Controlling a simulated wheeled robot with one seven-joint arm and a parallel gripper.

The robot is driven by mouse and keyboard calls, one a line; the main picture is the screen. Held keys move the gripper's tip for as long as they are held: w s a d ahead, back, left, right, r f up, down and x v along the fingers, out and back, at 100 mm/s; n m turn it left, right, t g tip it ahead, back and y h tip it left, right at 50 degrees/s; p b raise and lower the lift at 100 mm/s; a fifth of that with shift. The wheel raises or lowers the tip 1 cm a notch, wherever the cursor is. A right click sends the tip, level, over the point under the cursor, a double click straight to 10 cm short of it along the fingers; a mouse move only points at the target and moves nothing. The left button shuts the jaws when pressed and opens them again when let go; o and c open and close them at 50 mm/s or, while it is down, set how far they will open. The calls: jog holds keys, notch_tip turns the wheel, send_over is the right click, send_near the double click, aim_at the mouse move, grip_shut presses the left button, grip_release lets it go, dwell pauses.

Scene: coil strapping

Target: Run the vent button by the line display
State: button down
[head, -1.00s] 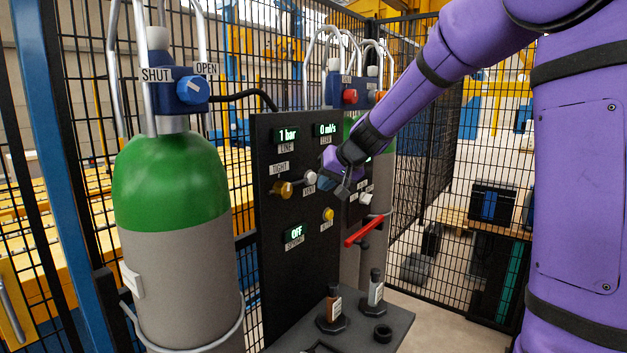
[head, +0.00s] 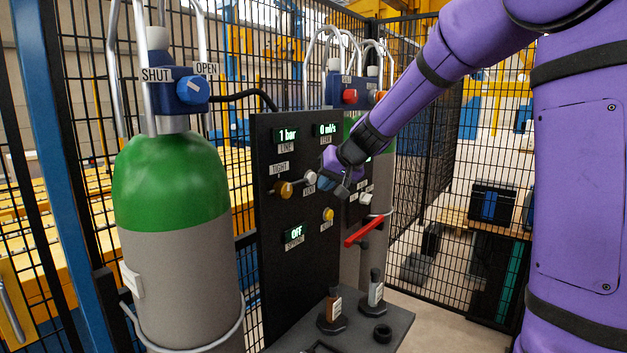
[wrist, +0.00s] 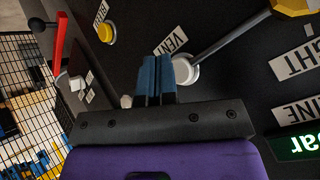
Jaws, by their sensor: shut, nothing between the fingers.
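The white round vent button (head: 310,177) is on the black panel, below the line display (head: 287,135), which reads 1 bar. Its VENT label (wrist: 172,40) shows beside it in the wrist view. My gripper (head: 328,187) is shut and empty, just right of the button in the head view. In the wrist view the blue fingers (wrist: 155,75) partly overlap the button's edge. I cannot tell whether they touch it.
A yellow button (head: 328,214) sits lower on the panel. A red lever (head: 363,230) sticks out at right. A green-topped cylinder (head: 170,185) stands at left. Two small bottles stand on the shelf (head: 345,340) below.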

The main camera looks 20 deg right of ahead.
jog(key=shift+w, duration=0.15)
jog(key=shift+w+a, duration=0.2)
jog(key=shift+w, duration=0.05)
jog(key=shift+w+a, duration=0.25)
jog(key=shift+w, duration=0.15)
dwell(1.0)
jog(key=shift+s, duration=0.1)
jog(key=shift+s+d, duration=0.45)
jog(key=shift+s, duration=0.25)
jog(key=shift+s+d, duration=0.4)
jog(key=shift+s, duration=0.3)
jog(key=shift+s+d, duration=0.45)
jog(key=shift+s, duration=0.3)
jog(key=shift+s+d, duration=0.4)
jog(key=shift+s, duration=0.3)
